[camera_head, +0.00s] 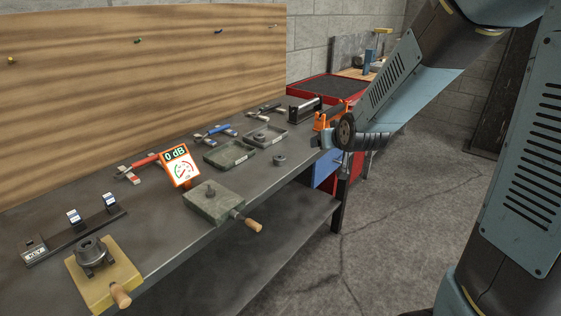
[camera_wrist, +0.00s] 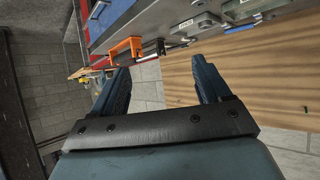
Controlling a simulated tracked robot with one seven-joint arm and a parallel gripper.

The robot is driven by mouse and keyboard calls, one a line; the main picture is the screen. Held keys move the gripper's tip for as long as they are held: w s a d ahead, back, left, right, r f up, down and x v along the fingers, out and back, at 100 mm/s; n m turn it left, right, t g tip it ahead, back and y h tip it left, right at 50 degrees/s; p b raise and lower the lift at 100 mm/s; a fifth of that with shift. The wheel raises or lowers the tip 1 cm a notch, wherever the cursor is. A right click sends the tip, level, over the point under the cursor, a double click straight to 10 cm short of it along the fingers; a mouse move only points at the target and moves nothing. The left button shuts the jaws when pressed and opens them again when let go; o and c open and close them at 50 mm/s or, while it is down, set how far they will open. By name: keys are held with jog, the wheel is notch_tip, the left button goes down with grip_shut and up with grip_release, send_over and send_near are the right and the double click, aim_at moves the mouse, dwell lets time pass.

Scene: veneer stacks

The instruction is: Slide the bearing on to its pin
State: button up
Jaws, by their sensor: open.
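A small dark grey ring (camera_head: 280,160), which looks like the bearing, lies alone on the bench top near its front edge. A short upright pin (camera_head: 211,190) stands on a green-grey block (camera_head: 205,207) with a wooden handle, nearer to me. My gripper (camera_wrist: 161,64) is open and empty, with its two blue fingers apart. I cannot pick out the ring for sure in the wrist view.
A yellow block with a dark chuck (camera_head: 92,256), a gauge reading 0 dB (camera_head: 180,167) and shallow trays (camera_head: 229,154) stand on the bench (camera_head: 160,225). An orange clamp-like part (camera_head: 327,117) is close to my gripper. A wooden board (camera_head: 130,90) backs the bench. Floor at right is clear.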

jog(key=w+a+f+t+y, duration=0.1)
jog(key=w+a+f+t, duration=0.1)
jog(key=w+a+f, duration=0.4)
jog(key=n+t+y, duration=0.1)
jog(key=t+y, duration=0.1)
send_near(279, 156)
jog(key=x, duration=0.9)
jog(key=shift+f, duration=0.1)
jog(key=shift+c, duration=0.3)
jog(key=c, duration=1.1)
jog(key=shift+o, duration=0.2)
